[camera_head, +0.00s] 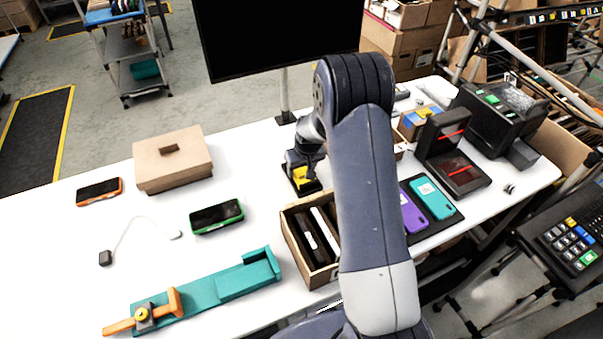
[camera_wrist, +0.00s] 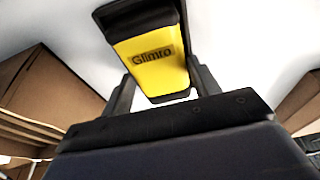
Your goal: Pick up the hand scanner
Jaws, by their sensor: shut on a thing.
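The hand scanner (camera_wrist: 150,62) is yellow and black with the word "Glimro" on it. In the wrist view it sits between the two fingers of my gripper (camera_wrist: 158,90), which is shut on it. In the head view the yellow scanner (camera_head: 303,177) shows at the end of my arm, beyond the wooden crate. My gripper (camera_head: 304,168) is above it there, partly hidden by my own wrist. I cannot tell whether the scanner touches the table.
A wooden crate (camera_head: 296,245) with dark items stands just in front. A cardboard box (camera_head: 172,160) and a green-cased phone (camera_head: 216,217) lie to the left. A monitor (camera_head: 270,35) stands behind. A black scanning device (camera_head: 455,160) stands to the right. The table's left part has free room.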

